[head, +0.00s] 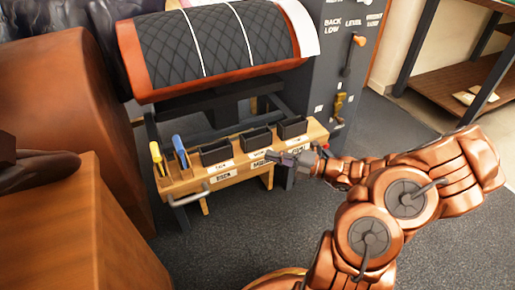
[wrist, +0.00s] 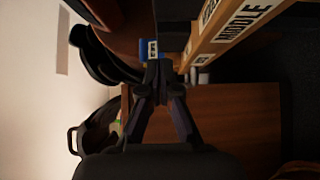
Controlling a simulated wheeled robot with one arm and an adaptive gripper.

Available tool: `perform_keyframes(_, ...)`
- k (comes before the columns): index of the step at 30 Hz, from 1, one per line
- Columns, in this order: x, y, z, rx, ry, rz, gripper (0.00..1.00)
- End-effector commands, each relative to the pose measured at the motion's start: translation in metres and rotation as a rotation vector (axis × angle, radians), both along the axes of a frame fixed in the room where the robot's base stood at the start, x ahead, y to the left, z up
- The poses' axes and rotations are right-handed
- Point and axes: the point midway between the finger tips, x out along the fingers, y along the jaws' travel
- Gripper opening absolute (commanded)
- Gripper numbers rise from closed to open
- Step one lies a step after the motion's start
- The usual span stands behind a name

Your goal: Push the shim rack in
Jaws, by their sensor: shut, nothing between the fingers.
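The shim rack (head: 232,172) is a long wooden tray below the padded saddle, with three dark bins along its top and white labels on its front. A grey bar handle (head: 188,197) sticks out from its front left end. In the wrist view the rack's labelled front (wrist: 224,32) runs across the upper right, with "MIDDLE" readable. My gripper (head: 270,155) is shut and empty, close to the rack's front, right of its middle. Its closed fingertips (wrist: 158,72) show in the wrist view beside the rack; I cannot tell whether they touch it.
The quilted black saddle (head: 215,45) with brown edging overhangs the rack. Yellow-handled (head: 157,157) and blue-handled (head: 180,150) tools stand at the rack's left end. A grey panel (head: 335,60) with levers stands at right. A brown cabinet (head: 80,235) fills the lower left. Floor (head: 240,235) in front is clear.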

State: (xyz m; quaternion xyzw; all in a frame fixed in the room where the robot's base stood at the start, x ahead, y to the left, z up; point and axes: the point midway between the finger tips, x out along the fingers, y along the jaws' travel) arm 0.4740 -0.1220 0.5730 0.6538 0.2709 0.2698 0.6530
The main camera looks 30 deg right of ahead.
Motion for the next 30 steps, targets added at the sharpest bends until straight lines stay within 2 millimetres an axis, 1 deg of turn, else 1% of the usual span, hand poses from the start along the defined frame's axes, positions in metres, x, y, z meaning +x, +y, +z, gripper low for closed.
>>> perform_keyframes(1,0.006,0.007,-0.001,0.001,-0.004,0.004,0.0)
perform_keyframes(7,0.025,0.026,-0.002,-0.001,-0.004,0.002,0.0)
perform_keyframes(12,0.042,0.024,-0.002,-0.001,-0.003,0.003,0.0)
perform_keyframes(18,0.057,0.023,-0.001,-0.003,-0.001,0.002,0.0)
perform_keyframes(24,0.063,0.023,0.0,-0.001,-0.002,0.001,0.0)
perform_keyframes(30,0.063,0.023,0.0,0.0,-0.001,0.001,0.0)
